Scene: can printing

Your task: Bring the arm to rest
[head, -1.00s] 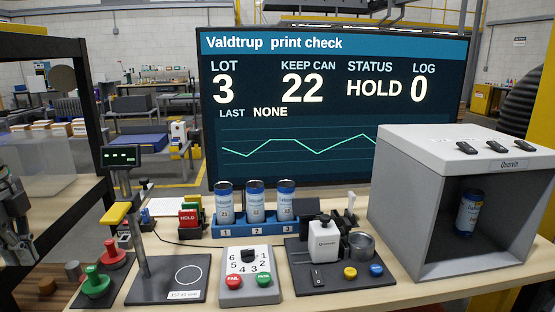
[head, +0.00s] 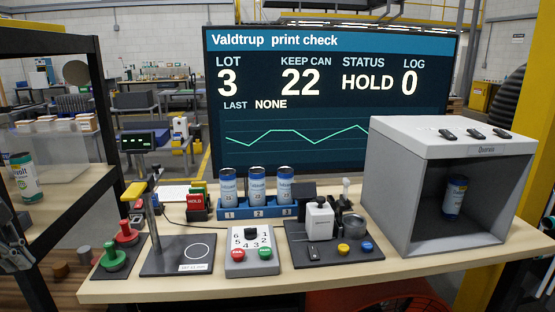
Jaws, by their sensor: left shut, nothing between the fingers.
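My left gripper (head: 12,245) is at the far left edge of the head view, partly cut off by the frame. It is shut and empty, in front of the dark shelf rack and left of the table, apart from the objects on it. My right gripper is not in the view.
The wooden table (head: 330,278) holds a stand (head: 155,225), a dial box (head: 251,250), a blue rack (head: 232,208) with three cans, a printer unit (head: 320,222) and a grey box (head: 385,190) with a can (head: 455,197) inside. A can (head: 24,177) stands on the left shelf.

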